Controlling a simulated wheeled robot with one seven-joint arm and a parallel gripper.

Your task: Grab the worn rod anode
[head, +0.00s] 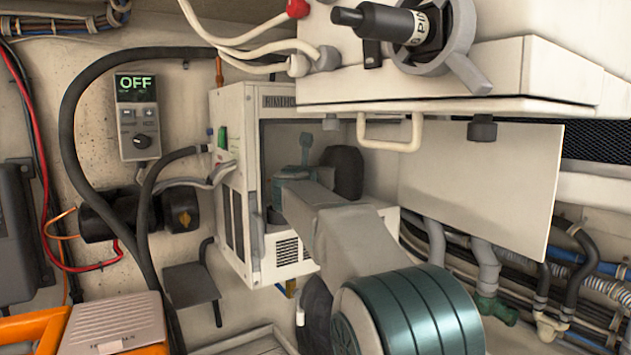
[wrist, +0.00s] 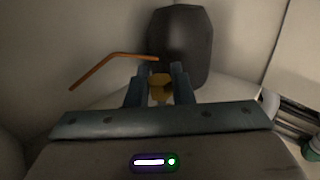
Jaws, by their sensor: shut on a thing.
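My gripper (wrist: 159,70) has its two blue-grey fingers closed on a small yellow brass-coloured piece (wrist: 160,84), seen in the wrist view. This looks like the head of the worn rod anode; no rod is visible, so I cannot tell whether it is seated or free. In the head view, my gripper (head: 305,152) is inside the open white cabinet (head: 232,120), and the held piece cannot be made out there. A dark rounded cylinder (wrist: 181,45) stands behind the fingers, and it also shows in the head view (head: 343,172).
A bent copper-coloured pipe (wrist: 100,65) runs close left of the fingers. The cabinet's open panel (head: 480,185) stands to the right. A white unit with a handle (head: 390,146) overhangs above. Hoses (head: 455,255) run at lower right. An off-reading control box (head: 137,118) is on the left wall.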

